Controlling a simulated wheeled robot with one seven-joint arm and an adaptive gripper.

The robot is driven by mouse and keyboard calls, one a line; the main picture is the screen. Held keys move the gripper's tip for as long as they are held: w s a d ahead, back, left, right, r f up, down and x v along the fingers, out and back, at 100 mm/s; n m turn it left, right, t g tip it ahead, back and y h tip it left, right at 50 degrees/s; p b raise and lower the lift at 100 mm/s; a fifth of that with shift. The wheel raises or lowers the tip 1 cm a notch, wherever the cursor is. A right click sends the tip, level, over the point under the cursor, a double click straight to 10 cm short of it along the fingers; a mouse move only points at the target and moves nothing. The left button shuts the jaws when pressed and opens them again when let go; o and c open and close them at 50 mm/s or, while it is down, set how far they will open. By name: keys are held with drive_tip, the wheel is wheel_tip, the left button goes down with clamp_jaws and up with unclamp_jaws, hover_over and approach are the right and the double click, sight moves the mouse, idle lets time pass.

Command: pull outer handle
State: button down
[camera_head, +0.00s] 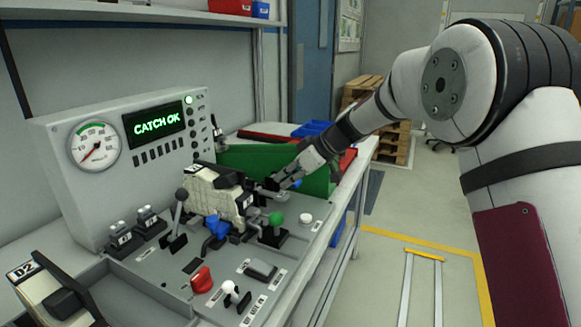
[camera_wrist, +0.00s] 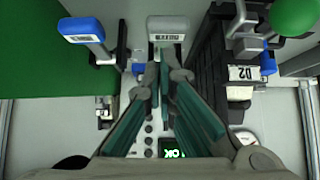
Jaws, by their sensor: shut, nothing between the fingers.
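My gripper (camera_head: 270,187) reaches in from the right over the test bench, beside the cream latch block (camera_head: 215,190). In the wrist view my gripper (camera_wrist: 161,68) is shut and empty, with its fingertips just below a grey labelled handle (camera_wrist: 168,27). I cannot tell whether they touch it. I cannot read which label marks the outer handle. In the head view my fingers partly hide the parts behind the latch block.
The grey panel (camera_head: 60,180) has a gauge and a lit "CATCH OK" screen (camera_head: 155,122). A green-knobbed lever (camera_head: 276,219), a red knob (camera_head: 201,280) and a black-knobbed lever (camera_head: 181,195) stand close by. A green bin (camera_head: 250,158) is behind. Open floor lies right of the bench.

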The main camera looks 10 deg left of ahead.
drive_tip(key=shift+f, duration=0.55)
drive_tip(key=shift+f+b, duration=0.15)
drive_tip(key=shift+b, duration=0.35)
